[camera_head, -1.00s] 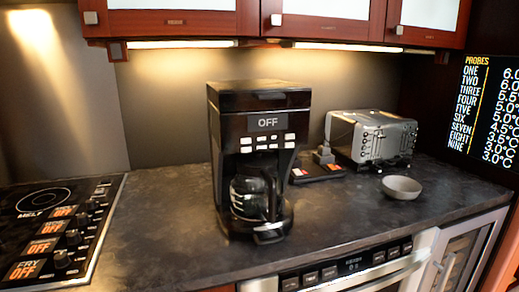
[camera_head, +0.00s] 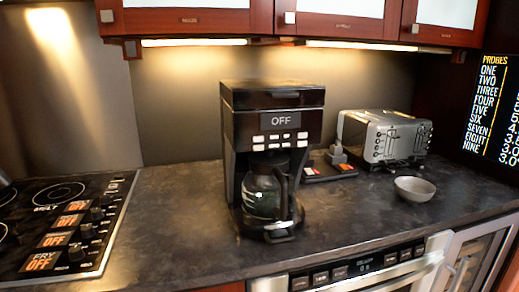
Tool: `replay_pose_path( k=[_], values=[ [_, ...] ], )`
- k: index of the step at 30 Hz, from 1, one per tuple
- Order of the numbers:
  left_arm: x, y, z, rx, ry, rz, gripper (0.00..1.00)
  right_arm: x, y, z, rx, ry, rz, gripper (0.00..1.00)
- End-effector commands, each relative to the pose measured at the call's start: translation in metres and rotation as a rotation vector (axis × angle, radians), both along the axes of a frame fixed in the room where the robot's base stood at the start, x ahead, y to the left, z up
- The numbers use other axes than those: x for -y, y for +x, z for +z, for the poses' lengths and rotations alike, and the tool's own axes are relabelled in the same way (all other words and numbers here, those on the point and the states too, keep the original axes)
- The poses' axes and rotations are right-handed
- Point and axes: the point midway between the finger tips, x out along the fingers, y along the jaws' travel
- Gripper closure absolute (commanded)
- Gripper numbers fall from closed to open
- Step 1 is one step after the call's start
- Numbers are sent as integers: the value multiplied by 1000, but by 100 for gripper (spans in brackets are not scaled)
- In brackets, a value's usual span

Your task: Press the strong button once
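A black coffee maker (camera_head: 272,98) stands upright on the dark counter in the middle of the head view. Its display (camera_head: 282,121) reads OFF. Below the display is a panel of several small white buttons (camera_head: 280,141) in two rows. Their labels are too small to read, so I cannot tell which one is the strong button. A glass carafe (camera_head: 262,196) with a black handle sits in the machine's lower opening. Neither of my grippers is in view, and nothing touches the machine.
A black cooktop (camera_head: 118,206) with OFF labels lies at the left. A silver toaster (camera_head: 385,138) and a grey bowl (camera_head: 414,189) stand to the right. Red cabinets (camera_head: 185,20) hang above. The dark counter (camera_head: 180,215) is clear between cooktop and coffee maker.

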Motion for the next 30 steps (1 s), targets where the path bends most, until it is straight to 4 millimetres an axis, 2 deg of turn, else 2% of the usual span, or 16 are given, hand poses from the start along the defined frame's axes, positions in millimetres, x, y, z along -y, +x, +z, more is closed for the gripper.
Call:
replay_pose_path(
  k=[3, 30],
  values=[
    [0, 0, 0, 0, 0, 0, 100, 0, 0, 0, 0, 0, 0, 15],
    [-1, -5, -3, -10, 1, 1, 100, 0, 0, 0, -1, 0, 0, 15]
  ],
)
